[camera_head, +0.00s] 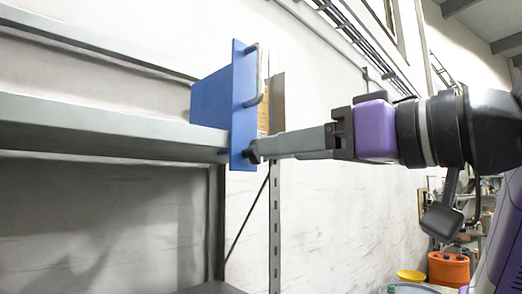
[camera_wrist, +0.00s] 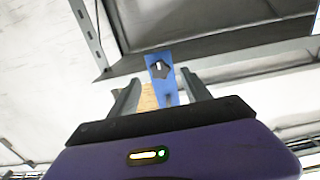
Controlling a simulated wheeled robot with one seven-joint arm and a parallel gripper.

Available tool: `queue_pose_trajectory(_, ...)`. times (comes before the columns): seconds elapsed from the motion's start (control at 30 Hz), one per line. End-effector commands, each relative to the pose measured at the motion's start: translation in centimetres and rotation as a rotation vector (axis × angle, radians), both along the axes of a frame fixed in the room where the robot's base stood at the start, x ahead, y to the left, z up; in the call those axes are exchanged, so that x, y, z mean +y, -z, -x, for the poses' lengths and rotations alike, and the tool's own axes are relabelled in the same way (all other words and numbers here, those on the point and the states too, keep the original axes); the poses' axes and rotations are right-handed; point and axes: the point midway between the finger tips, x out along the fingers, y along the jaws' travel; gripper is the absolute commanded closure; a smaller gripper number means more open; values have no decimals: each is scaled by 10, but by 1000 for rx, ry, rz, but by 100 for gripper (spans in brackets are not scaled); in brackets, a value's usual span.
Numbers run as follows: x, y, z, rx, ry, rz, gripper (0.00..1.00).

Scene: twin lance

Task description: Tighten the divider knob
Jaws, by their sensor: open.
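The blue divider (camera_head: 243,110) stands upright at the end of the grey shelf (camera_head: 95,128), with a metal handle (camera_head: 256,78) on its face. The dark divider knob (camera_head: 254,151) is low on that face.
A perforated grey post (camera_head: 274,215) stands below and behind my gripper. A brown panel (camera_head: 263,108) shows behind the divider. A white wall (camera_head: 350,215) lies behind. An orange bucket (camera_head: 448,269) and a yellow bowl (camera_head: 411,275) are at lower right.

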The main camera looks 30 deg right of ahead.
Motion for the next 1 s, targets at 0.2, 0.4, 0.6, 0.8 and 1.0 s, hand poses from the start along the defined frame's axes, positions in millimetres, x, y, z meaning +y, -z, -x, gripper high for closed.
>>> queue_pose_trajectory(0.2,11,-1,-33,3,-2,-2,44)
queue_pose_trajectory(0.4,18,-1,-56,0,-1,-1,44)
queue_pose_trajectory(0.6,20,0,-64,-2,0,-2,44)
queue_pose_trajectory(0.8,20,0,-64,-2,0,-1,44)
queue_pose_trajectory(1.0,20,0,-63,-2,0,-1,83)
